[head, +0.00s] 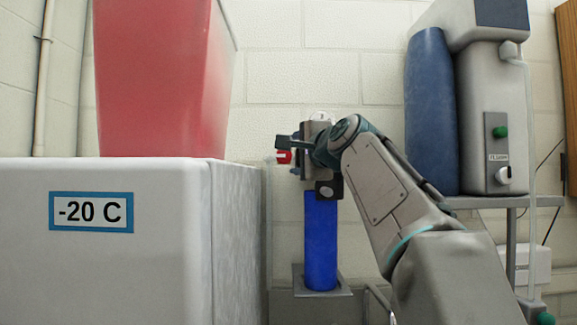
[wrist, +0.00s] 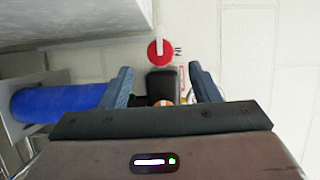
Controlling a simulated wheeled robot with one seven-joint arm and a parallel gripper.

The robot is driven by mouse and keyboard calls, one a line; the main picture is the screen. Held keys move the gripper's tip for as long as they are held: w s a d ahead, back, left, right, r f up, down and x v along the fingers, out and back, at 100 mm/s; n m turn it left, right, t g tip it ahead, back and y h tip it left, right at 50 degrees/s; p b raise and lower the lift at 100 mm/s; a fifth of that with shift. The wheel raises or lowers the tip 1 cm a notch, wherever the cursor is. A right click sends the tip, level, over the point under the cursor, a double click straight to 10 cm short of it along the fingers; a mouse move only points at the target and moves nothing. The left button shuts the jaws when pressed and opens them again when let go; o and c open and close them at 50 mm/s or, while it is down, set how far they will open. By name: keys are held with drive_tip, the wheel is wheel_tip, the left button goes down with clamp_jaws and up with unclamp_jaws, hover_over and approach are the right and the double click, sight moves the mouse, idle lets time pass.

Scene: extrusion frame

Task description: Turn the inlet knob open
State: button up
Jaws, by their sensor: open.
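The inlet knob (wrist: 153,53) is a round red disc with a white bar, beside an "IN" label on the pale wall, in the wrist view. The bar runs roughly up and down in that picture. In the head view a small red part (head: 283,157), likely the same knob, shows just below my gripper (head: 285,142), partly hidden. In the wrist view my gripper (wrist: 160,72) is open, its two blue-grey fingers well apart. A black block (wrist: 161,83) shows between the fingers, and the knob appears beyond the tips, apparently not held. Contact cannot be told.
A blue cylinder (head: 320,240) stands on a small bracket below my gripper. A white freezer box (head: 150,270) with a red bin (head: 160,75) on top fills the left. A machine (head: 489,120) and dark blue tank (head: 430,110) stand on a right shelf.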

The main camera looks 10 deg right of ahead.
drive_tip(key=s+d+b, duration=0.1)
drive_tip(key=s, duration=0.5)
drive_tip(key=shift+s+d+b, duration=0.15)
drive_tip(key=shift+b, duration=0.15)
